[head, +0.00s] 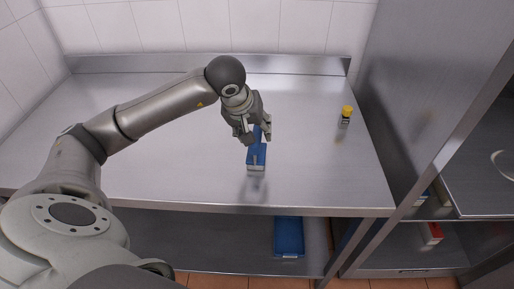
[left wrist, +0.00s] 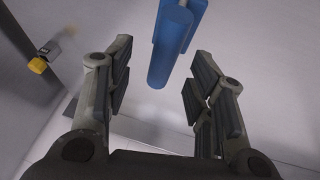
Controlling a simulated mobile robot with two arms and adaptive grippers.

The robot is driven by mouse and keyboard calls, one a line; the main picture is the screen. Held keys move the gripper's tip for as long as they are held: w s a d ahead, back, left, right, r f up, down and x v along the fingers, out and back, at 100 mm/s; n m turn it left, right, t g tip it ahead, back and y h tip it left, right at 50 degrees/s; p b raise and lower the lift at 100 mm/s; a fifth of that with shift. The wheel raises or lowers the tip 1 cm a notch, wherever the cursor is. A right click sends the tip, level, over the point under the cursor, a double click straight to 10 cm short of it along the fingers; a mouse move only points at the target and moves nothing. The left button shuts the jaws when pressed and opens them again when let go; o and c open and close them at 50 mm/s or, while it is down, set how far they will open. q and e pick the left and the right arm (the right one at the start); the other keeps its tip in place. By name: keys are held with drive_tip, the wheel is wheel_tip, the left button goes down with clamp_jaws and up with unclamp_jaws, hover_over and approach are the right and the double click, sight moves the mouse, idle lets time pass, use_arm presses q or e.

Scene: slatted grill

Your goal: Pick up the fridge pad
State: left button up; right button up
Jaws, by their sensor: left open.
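The fridge pad (head: 257,157) is a blue block with a pale lower edge, lying on the steel counter (head: 190,160) near its front. A blue bar, apparently its handle, rises from it toward my left gripper (head: 257,134). My left gripper is open above the rear of the pad and hides part of it. In the left wrist view, the pad's round blue handle (left wrist: 171,50) points into the gap between the two open fingers (left wrist: 158,85), apart from both. My right gripper is not in view.
A blue tray (head: 288,236) is on the shelf below. A tall steel panel (head: 425,80) bounds the right side. The counter around the pad is clear.

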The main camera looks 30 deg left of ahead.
use_arm(q)
drive_tip(key=f, duration=0.1)
drive_tip(key=f+p, duration=0.1)
drive_tip(key=f, duration=0.1)
drive_tip(key=shift+w+f, duration=0.35)
drive_tip(key=shift+f, duration=0.05)
drive_tip(key=shift+w+f+p, duration=0.2)
drive_tip(key=shift+f+p, duration=0.1)
drive_tip(key=shift+w+f, duration=0.1)
drive_tip(key=c, duration=1)
clamp_jaws()
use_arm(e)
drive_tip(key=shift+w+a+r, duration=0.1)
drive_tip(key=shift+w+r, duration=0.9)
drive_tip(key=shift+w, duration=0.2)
